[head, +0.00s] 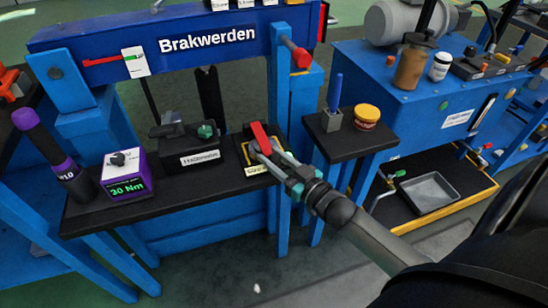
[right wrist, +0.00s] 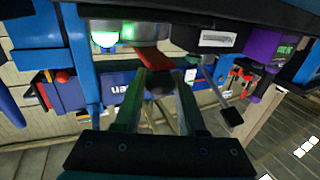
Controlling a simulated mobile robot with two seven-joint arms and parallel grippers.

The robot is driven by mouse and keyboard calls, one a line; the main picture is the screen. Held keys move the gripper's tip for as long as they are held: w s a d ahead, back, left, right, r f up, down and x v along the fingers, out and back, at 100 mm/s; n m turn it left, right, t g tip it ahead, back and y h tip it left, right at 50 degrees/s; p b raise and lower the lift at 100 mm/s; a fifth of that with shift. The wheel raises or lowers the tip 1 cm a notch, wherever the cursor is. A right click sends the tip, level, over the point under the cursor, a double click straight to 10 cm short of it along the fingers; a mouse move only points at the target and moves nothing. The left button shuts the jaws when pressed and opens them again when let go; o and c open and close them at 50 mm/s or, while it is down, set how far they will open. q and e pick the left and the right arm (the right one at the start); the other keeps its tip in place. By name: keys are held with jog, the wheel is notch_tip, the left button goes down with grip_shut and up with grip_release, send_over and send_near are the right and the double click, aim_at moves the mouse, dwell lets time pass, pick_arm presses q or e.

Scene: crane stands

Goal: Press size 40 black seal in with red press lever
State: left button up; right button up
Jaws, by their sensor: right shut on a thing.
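The red press lever (head: 260,137) stands up from a small yellow-edged press fixture (head: 246,157) on the dark bench shelf. My right gripper (head: 270,160) reaches in from the lower right and is shut at the lever's near end. In the right wrist view the red lever (right wrist: 152,58) runs in between the fingertips of my right gripper (right wrist: 160,74). A dark round part (right wrist: 158,84) shows between the fingers; I cannot tell what it is. I cannot make out the size 40 black seal; the gripper hides part of the fixture. My left gripper is not in view.
On the shelf (head: 90,219) left of the fixture stand a labelled dark block (head: 196,158), a purple 30 Nm box (head: 124,177) and a purple-topped tool (head: 42,138). A blue post (head: 280,100) rises just behind. A side stand (head: 352,140) holds a yellow-red tin (head: 367,116).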

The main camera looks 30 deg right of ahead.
grip_shut()
dwell(0.7)
